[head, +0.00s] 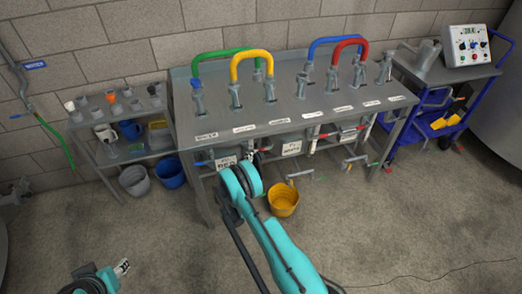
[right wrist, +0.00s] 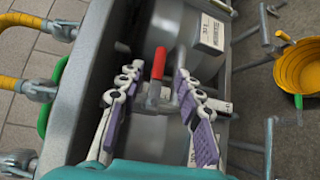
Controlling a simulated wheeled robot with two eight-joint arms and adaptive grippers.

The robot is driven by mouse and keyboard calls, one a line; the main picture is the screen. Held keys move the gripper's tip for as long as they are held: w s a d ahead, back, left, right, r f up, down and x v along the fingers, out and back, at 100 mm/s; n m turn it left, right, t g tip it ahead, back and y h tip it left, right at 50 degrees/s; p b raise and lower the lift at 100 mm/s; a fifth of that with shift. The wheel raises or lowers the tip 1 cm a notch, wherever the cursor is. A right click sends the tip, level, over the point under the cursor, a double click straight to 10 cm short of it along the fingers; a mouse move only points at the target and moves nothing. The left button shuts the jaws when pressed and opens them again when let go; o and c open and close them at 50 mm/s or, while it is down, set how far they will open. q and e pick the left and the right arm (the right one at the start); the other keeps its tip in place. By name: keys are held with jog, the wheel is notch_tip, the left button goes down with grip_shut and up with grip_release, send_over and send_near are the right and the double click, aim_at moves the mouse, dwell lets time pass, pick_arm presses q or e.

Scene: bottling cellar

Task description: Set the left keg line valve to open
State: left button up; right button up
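Under the front edge of the grey bench (head: 300,125) runs a keg line with red-handled valves. In the right wrist view a red valve handle (right wrist: 158,64) stands up from a grey valve body (right wrist: 153,94). My right gripper (right wrist: 154,82) is open, with a finger on each side of this valve and visible gaps.
A blue handle (head: 200,163) shows left of my right gripper. A yellow bucket (head: 283,201) stands on the floor below. Another red handle (head: 327,135) is further right. A small shelf (head: 125,150) with cups stands left, a blue cart (head: 445,95) right. The front floor is mostly clear.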

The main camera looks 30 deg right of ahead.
aim_at(260, 150)
jog(key=b+x, duration=0.2)
jog(key=x, duration=0.4)
jog(key=shift+w+d, duration=0.15)
jog(key=shift+d, duration=0.2)
grip_shut()
